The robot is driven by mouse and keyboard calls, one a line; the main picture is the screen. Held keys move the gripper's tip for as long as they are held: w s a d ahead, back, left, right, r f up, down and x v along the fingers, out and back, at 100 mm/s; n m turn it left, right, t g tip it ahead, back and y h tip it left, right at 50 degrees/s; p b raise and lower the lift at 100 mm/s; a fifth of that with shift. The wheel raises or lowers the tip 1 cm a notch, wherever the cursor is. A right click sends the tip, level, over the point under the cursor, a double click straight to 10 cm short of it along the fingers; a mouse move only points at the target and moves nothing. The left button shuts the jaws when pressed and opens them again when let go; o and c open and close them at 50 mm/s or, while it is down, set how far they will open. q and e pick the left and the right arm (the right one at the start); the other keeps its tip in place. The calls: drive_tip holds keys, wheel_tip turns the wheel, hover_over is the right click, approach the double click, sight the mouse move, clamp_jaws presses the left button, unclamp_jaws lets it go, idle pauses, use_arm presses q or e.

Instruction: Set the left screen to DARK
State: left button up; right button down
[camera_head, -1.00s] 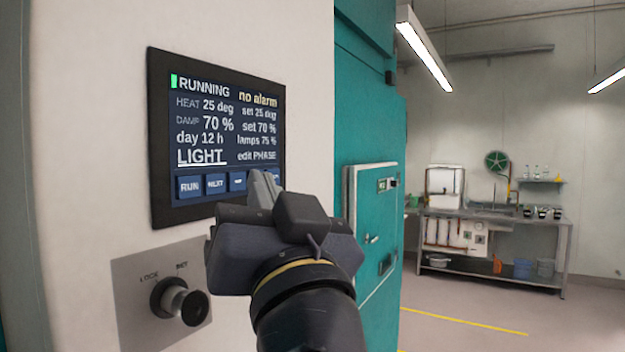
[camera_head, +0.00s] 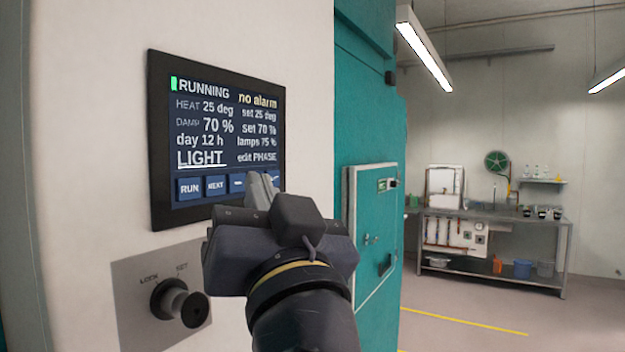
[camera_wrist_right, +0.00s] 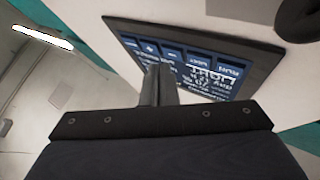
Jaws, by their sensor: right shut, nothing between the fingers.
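The screen (camera_head: 218,118) is a dark panel on the white wall at the left of the head view. It reads RUNNING, no alarm, HEAT 25 deg, DAMP 70 %, day 12 h, LIGHT underlined, and edit PHASE. Its bottom row has buttons, with RUN (camera_head: 189,188) and NEXT (camera_head: 215,186) readable. My right gripper (camera_head: 262,186) is shut and empty, its fingertips over the lower right of the button row, hiding part of it. The wrist view also shows the shut fingers (camera_wrist_right: 157,86) in front of the screen (camera_wrist_right: 262,58). I cannot tell whether they touch. My left gripper is out of view.
A knob (camera_head: 178,299) on a metal plate, marked LOCK and SET, juts out below the screen. A teal chamber door (camera_head: 372,235) is right of the wall. A metal bench (camera_head: 500,215) stands at the far right, with open floor before it.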

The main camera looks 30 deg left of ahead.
drive_tip(key=shift+a, duration=0.3)
drive_tip(key=shift+a, duration=0.3)
idle(0.5)
drive_tip(key=shift+d, duration=0.75)
drive_tip(key=d, duration=0.5)
drive_tip(key=shift+s, duration=0.2)
idle(0.7)
